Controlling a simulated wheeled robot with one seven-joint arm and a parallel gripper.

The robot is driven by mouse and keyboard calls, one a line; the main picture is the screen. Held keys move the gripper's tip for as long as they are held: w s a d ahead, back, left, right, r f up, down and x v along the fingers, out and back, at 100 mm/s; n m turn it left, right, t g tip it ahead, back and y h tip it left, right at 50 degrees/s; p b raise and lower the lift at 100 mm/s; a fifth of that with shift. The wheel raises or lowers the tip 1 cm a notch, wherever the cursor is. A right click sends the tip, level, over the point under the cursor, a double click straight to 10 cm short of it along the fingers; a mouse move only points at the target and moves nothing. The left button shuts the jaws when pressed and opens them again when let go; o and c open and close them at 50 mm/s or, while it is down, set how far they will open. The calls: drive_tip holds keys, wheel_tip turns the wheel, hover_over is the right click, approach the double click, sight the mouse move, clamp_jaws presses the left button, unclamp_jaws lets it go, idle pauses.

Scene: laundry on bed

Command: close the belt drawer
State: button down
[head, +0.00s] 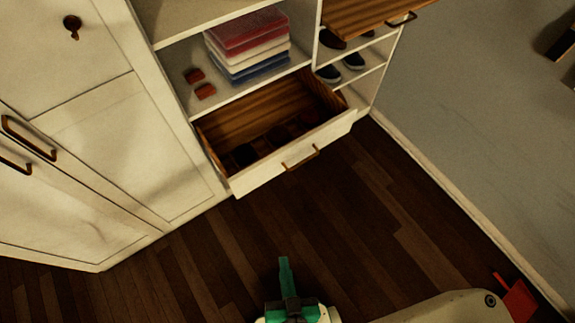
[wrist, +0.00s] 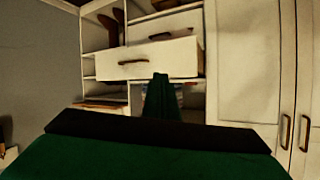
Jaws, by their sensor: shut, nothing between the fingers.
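The belt drawer (head: 262,170) is the low drawer in the white wardrobe, pulled out in the head view. Its white front has a bronze handle (head: 301,157), and dark items lie inside on the brown wooden bottom. A pulled-out white drawer front (wrist: 165,58) with a handle also shows in the wrist view. My green gripper (head: 284,262) is shut and empty. In the head view it is in front of the drawer, over the floor, apart from the front. In the wrist view its green fingers (wrist: 160,80) overlap the drawer's lower edge.
Folded clothes (head: 247,43) and small red items (head: 200,84) lie on the shelf above. Dark shoes (head: 340,68) stand on shelves at the right, below another pulled-out wooden panel (head: 365,15). Closed wardrobe doors (head: 70,185) are at the left. The dark floor (head: 370,210) before the drawer is clear.

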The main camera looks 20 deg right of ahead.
drive_tip(key=w+d+f+m+g, duration=0.1)
drive_tip(key=w+f+m, duration=0.1)
drive_tip(key=f, duration=0.4)
drive_tip(key=w+d+f+m+g, duration=0.1)
drive_tip(key=w+d+f+m, duration=0.15)
drive_tip(key=f, duration=0.35)
drive_tip(key=m+t+y, duration=0.6)
drive_tip(key=m+y, duration=0.1)
approach(279, 163)
drive_tip(key=shift+n, duration=0.25)
drive_tip(key=x, duration=0.6)
drive_tip(key=shift+w+a+r, duration=0.1)
drive_tip(key=shift+w+r, duration=0.1)
drive_tip(key=shift+r, duration=0.05)
